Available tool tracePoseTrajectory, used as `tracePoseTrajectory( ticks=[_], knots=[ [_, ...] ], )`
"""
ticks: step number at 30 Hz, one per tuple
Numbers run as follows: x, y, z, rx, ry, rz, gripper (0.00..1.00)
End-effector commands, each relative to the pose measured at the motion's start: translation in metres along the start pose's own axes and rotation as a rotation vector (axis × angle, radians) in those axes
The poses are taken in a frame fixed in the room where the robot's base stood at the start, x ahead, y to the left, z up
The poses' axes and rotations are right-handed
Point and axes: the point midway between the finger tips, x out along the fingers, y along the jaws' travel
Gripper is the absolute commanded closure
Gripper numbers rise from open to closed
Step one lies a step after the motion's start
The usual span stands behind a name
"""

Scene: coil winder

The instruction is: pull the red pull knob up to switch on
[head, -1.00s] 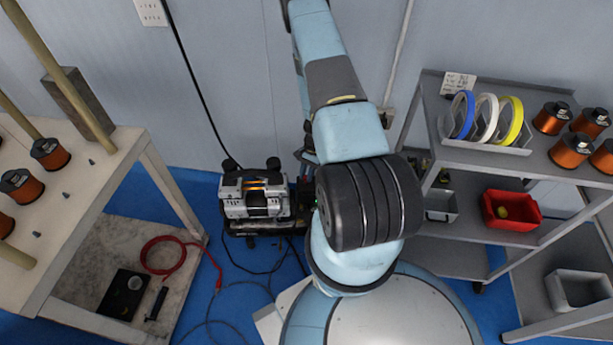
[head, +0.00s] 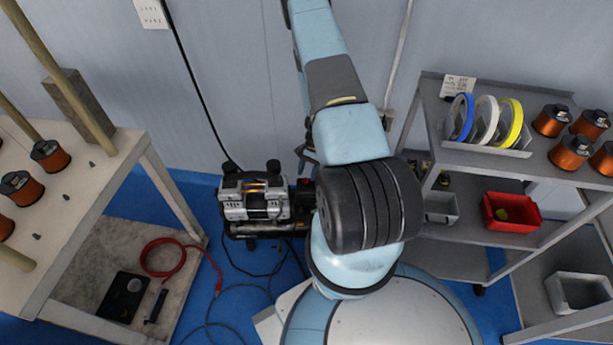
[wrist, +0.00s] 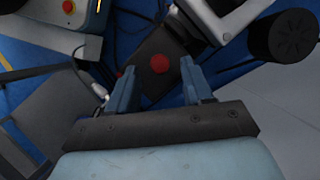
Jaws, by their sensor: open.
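In the wrist view, the red pull knob (wrist: 160,64) is a small round red cap on a dark box (wrist: 158,48). My gripper (wrist: 157,72) is open, with one blue finger to each side of the knob in the picture. I cannot tell how far the fingertips are above the knob, and no contact shows. In the head view, my arm and gripper reach down beside the compressor (head: 255,203), and a small red spot shows at its right end, partly hidden by my arm.
A black round part (wrist: 284,36) sits right of the fingers in the wrist view. Hoses and cables lie on the blue floor. A table with copper spools (head: 50,155) stands left, and a grey shelf cart (head: 540,150) with tape rolls and a red bin (head: 511,212) stands right.

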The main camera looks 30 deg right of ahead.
Motion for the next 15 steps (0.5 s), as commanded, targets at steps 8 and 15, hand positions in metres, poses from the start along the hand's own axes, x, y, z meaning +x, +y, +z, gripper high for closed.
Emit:
tracePoseTrajectory(
  ticks=[8, 15],
  knots=[
    [-0.056, -0.001, -0.001, -0.001, 0.002, -0.002, 0.49],
    [-0.096, -0.001, -0.001, -0.002, 0.001, 0.0, 0.49]
  ],
)
